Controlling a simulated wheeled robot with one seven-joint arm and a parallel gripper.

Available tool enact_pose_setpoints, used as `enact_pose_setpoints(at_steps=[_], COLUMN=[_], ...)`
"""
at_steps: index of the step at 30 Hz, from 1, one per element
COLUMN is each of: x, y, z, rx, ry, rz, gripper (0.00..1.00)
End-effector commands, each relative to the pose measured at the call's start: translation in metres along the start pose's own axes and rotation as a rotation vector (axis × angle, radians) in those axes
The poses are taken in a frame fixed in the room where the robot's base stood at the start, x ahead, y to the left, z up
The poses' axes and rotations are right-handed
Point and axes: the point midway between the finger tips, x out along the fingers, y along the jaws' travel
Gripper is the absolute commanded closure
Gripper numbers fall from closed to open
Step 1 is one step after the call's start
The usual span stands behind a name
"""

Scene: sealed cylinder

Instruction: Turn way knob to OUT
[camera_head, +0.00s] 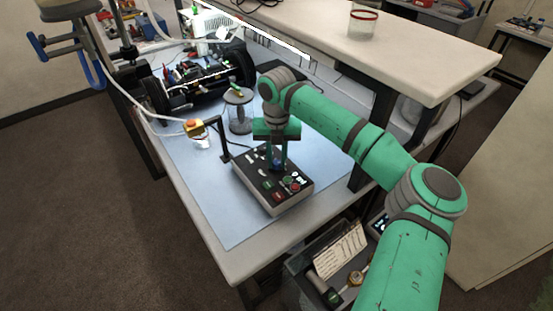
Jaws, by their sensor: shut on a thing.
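A control box (243,176) with a dark sloped top and light sides stands on the blue mat near the bench's front edge. Its top carries red and green buttons (289,182) and small white labels too small to read. My gripper (277,164) points down over the back right part of the panel. Its fingers are shut on a small blue knob (278,167), mostly hidden between them. I cannot tell which way the knob points.
A clear cylinder (239,118) with a dark lid stands behind the box. A black wheeled machine (200,82) stands at the back. A raised shelf (400,68) overhangs right. The mat's front (215,210) is clear.

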Motion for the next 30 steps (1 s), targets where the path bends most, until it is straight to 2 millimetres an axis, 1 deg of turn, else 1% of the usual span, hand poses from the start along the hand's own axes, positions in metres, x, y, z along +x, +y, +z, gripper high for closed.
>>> enact_pose_setpoints(at_steps=[30], x=[-0.0018], y=[0.0002], z=[0.0017], rx=[-0.968], ry=[-0.005], rz=[0.002], gripper=[1.0])
